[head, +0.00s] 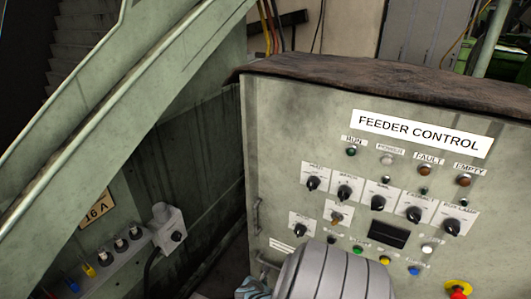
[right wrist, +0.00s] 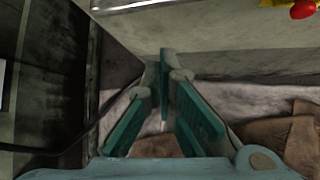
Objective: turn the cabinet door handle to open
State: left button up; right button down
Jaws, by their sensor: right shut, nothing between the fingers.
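The grey-green feeder control cabinet (head: 290,130) stands at the right in the head view. A slim upright metal handle (head: 257,216) is on its left edge, and a second short handle-like bar (head: 268,264) shows lower down. My right gripper (head: 253,289) is at the bottom edge, low by the cabinet's left side and mostly hidden by my grey arm link. In the right wrist view its teal fingers (right wrist: 168,88) are closed together and empty. No handle is between them; a pale cabinet face (right wrist: 220,35) is beyond them. My left gripper is not in view.
A sloping green beam (head: 120,90) and a socket box (head: 168,230) are at the left. A dark narrow gap separates these from the cabinet. Brown rags (right wrist: 285,135) lie below.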

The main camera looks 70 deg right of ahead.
pick_arm(q)
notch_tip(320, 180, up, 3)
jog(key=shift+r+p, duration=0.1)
jog(key=shift+p, duration=0.8)
pick_arm(e)
jog(key=v, duration=0.4)
jog(key=shift+w+r, duration=0.1)
jog(key=shift+w, duration=0.2)
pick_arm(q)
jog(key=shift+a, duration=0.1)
